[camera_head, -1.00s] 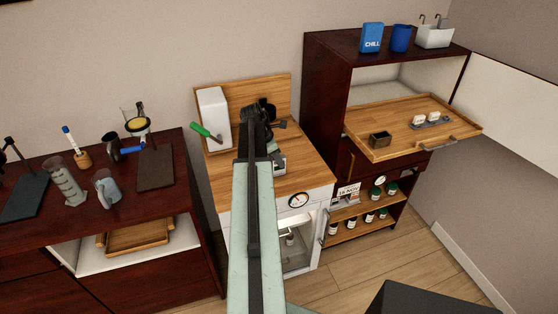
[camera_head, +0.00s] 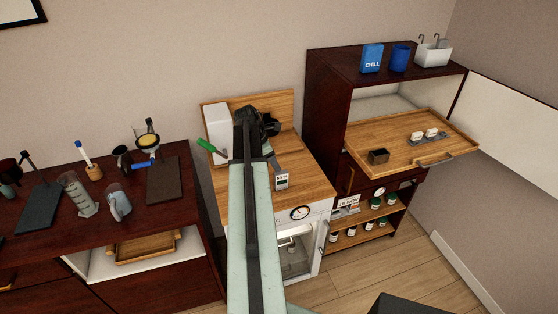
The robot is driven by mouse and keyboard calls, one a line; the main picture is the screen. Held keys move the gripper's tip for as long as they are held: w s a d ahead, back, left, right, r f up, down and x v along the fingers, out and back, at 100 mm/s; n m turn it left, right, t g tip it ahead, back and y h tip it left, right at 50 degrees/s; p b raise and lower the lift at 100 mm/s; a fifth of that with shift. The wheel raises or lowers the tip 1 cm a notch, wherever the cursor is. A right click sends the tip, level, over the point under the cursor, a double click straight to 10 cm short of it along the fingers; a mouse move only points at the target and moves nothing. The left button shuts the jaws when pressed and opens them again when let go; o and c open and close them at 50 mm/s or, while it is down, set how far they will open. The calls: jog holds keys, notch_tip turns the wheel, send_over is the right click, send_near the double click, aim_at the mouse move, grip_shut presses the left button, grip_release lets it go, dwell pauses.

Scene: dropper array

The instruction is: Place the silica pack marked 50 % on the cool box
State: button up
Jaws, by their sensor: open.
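My gripper (camera_head: 268,128) is open, black and mostly hidden behind my arm, above the cabinet top and behind the pack. It looks apart from the pack.
A white block (camera_head: 217,128) and a green-handled tool stand left on the cabinet top. The left bench (camera_head: 130,200) holds glassware. On the right, a wooden tray (camera_head: 400,160) juts out below a blue CHILL pack (camera_head: 372,58) and blue cup (camera_head: 400,58).

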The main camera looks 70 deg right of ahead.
jog(key=p+v, duration=0.2)
jog(key=v, duration=0.1)
jog(key=shift+w+a+r, duration=0.1)
jog(key=shift+a+r, duration=0.05)
jog(key=shift+r, duration=0.2)
jog(key=w+a+f+m+t, duration=0.1)
jog(key=w+a+m+t, duration=0.15)
jog(key=w+a, duration=2.05)
jog(key=w+a+m+y, duration=0.1)
jog(key=w+a+m, duration=0.1)
jog(key=a, duration=1.8)
jog(key=w+a+m+t+y, duration=0.1)
jog(key=w+a+m, duration=0.1)
jog(key=a, duration=1.8)
jog(key=shift+w+a+f+m+y, duration=0.4)
jog(key=shift+m, duration=0.25)
